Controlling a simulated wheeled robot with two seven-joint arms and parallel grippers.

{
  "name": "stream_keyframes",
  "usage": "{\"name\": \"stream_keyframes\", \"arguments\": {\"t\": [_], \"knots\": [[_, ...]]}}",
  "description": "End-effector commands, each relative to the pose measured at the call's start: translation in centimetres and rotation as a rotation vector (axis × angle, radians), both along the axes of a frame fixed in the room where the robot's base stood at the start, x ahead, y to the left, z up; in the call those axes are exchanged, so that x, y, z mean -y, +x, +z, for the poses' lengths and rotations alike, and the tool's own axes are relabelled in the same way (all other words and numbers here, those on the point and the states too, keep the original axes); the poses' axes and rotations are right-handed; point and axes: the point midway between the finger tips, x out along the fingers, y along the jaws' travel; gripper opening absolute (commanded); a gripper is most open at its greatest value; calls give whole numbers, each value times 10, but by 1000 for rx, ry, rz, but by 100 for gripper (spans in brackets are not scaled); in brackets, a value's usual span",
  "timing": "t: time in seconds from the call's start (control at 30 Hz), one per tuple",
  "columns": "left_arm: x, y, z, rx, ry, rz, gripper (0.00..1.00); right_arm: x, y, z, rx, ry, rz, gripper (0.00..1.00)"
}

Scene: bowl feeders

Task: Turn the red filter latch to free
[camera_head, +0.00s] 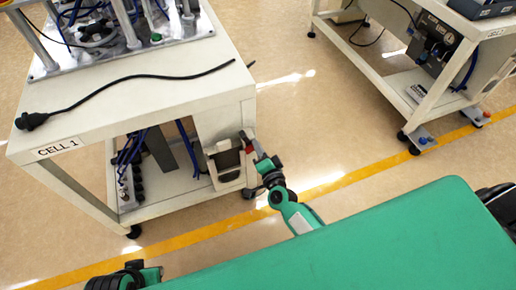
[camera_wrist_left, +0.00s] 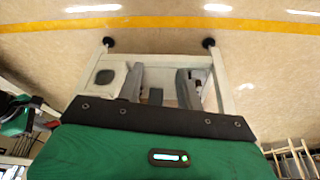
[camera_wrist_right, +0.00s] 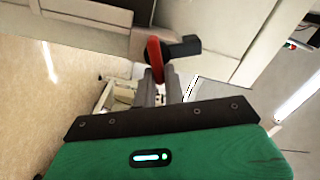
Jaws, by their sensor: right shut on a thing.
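The red filter latch (camera_wrist_right: 155,60) stands up between the fingertips of my right gripper (camera_wrist_right: 161,76) in the right wrist view, with a black part (camera_wrist_right: 186,46) beside it. In the head view the latch (camera_head: 249,148) is a small red patch by the right side of the CELL 1 cart (camera_head: 130,115), and my right gripper (camera_head: 257,152) is at it. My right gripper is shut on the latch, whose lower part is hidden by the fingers. My left gripper (camera_wrist_left: 158,75) shows with its fingers apart and nothing between them.
A black cable (camera_head: 130,78) lies across the cart top, its end past the right edge. A beige unit with a dark window (camera_head: 226,160) is at the cart's right side. A second cart (camera_head: 400,85) stands at the right. Floor between the carts is clear.

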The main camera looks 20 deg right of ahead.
Motion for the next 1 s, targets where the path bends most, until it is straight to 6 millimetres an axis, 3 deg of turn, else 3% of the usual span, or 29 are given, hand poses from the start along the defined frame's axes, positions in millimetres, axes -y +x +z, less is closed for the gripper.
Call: {"name": "stream_keyframes", "arguments": {"t": [0.5,1.0], "knots": [[0,-9,21,43,-10,-4,36,2,-1,-9,-14,366,-1,0],[6,0,19,93,-27,-15,36,2,-1,-10,-18,451,-1,0]]}}
